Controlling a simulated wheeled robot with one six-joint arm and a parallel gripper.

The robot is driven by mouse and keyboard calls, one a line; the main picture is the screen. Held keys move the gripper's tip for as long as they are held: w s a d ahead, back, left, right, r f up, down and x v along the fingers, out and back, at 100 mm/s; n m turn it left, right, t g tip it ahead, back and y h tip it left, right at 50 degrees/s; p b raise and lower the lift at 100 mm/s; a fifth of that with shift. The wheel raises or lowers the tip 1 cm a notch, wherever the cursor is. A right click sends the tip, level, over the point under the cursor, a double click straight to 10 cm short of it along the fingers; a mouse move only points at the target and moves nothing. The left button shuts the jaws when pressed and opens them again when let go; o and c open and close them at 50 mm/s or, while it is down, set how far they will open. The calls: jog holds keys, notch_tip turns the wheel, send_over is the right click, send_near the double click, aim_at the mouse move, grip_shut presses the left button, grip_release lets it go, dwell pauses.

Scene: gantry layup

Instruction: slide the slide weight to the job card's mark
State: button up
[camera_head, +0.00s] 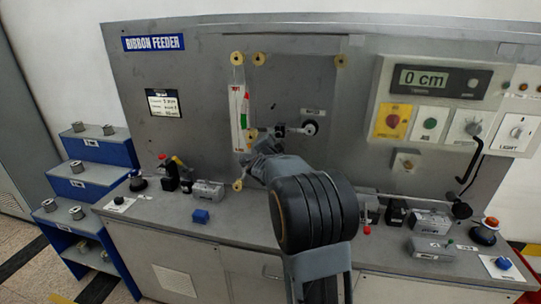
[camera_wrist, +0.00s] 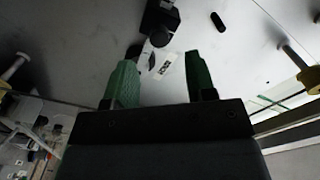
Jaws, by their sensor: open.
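The job card (camera_head: 163,103) is a small dark-framed card on the upper left of the grey panel; its writing is too small to read. My gripper (camera_head: 257,140) is at the panel, just right of the lower part of the upright scale strip (camera_head: 238,115). In the wrist view my green fingers (camera_wrist: 161,80) are apart with nothing visibly gripped. A black block with a round knob (camera_wrist: 160,22) lies beyond the fingertips, beside a small white label (camera_wrist: 160,64). I cannot tell whether this block is the slide weight. My arm hides part of the panel.
A display (camera_head: 435,79) reads 0 cm above several buttons and knobs at the right. Yellowish rollers (camera_head: 259,59) stick out from the panel. The bench (camera_head: 235,222) carries a blue block (camera_head: 200,216) and several small devices. Blue steps (camera_head: 85,175) with spools stand left.

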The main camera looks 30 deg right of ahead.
jog(key=b+v, duration=0.1)
jog(key=v, duration=0.6)
jog(key=shift+s+a, duration=0.2)
jog(key=shift+s, duration=0.1)
jog(key=shift+w, duration=0.1)
